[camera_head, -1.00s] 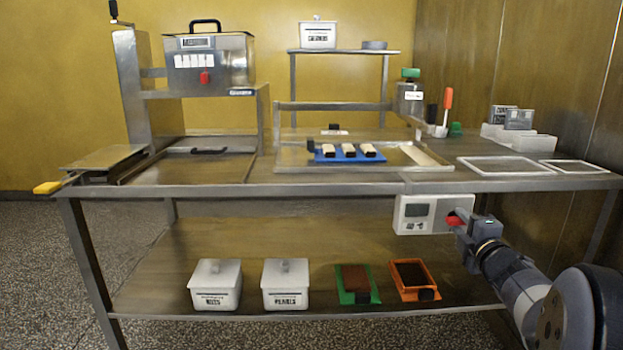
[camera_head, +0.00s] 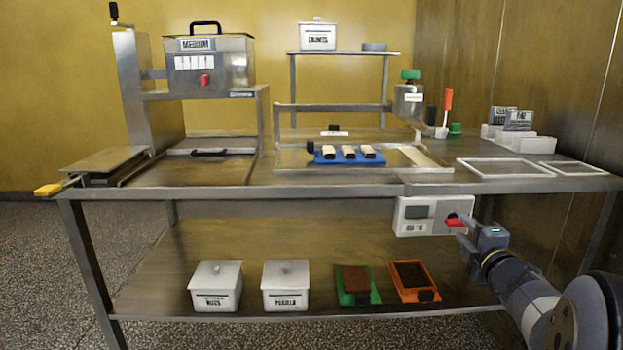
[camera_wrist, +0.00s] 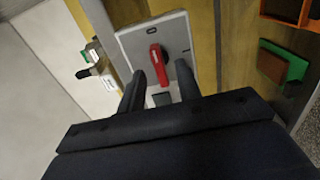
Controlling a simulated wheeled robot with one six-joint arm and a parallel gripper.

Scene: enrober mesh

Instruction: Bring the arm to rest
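My gripper (camera_head: 466,238) is at the right front of the steel table, in front of the control box. In the wrist view its two dark fingers (camera_wrist: 160,88) stand apart with nothing held between them. The white-grey control box (camera_head: 417,212) hangs under the table's front edge and has a small display. Its red knob (camera_head: 455,222) lies just beyond my fingertips. The knob also shows in the wrist view (camera_wrist: 159,66), ahead of the gap between the fingers. A small gap seems to separate it from the fingers. My arm reaches in from the lower right.
The tabletop edge (camera_head: 300,190) runs above my gripper. The lower shelf (camera_head: 250,250) holds two white lidded boxes (camera_head: 216,287), a green tray (camera_head: 345,298) and an orange tray (camera_head: 432,275). A blue tray (camera_head: 325,160) with bars lies on top. Floor at left is clear.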

